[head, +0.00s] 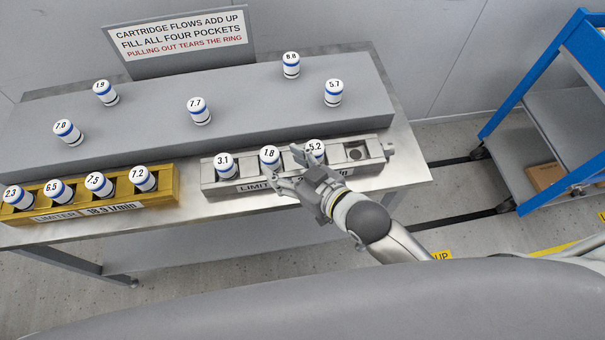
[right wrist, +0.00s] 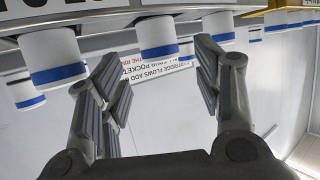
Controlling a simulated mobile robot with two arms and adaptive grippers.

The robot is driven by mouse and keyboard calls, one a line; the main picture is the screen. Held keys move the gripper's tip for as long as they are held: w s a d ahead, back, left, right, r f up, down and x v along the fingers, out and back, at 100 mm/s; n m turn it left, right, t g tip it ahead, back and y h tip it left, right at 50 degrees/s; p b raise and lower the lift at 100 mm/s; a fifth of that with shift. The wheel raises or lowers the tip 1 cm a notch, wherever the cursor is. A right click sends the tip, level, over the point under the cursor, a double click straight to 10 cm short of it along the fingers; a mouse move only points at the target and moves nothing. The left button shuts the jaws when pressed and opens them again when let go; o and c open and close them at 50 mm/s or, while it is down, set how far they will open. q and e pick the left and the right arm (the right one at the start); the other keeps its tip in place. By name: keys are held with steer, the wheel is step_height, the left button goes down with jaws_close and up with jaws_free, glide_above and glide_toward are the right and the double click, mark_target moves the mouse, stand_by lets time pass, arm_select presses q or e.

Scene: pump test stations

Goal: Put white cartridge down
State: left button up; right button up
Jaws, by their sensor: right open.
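Several white cartridges with blue bands and printed numbers are in view. In the grey limiter block (head: 290,180) stand cartridge 3.1 (head: 225,166), cartridge 1.8 (head: 269,157) and cartridge 5.2 (head: 316,148); the rightmost pocket (head: 356,153) is empty. My right gripper (head: 285,167) is open in front of cartridge 1.8, with 5.2 partly hidden behind a finger. In the right wrist view, the spread fingers (right wrist: 157,62) have one cartridge (right wrist: 158,38) between their lines, with visible gaps on both sides. Nothing is gripped. My left gripper is not in view.
A yellow limiter block (head: 110,205) holds cartridges in its pockets on the left. More cartridges stand apart on the grey raised shelf (head: 250,105), below a sign (head: 180,33). A blue cart (head: 530,90) stands at the right. The shelf has free room between cartridges.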

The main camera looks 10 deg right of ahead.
steer(key=v, duration=0.5)
steer(key=shift+s+d+r, duration=0.15)
steer(key=shift+s+r, duration=0.1)
steer(key=shift+r, duration=0.05)
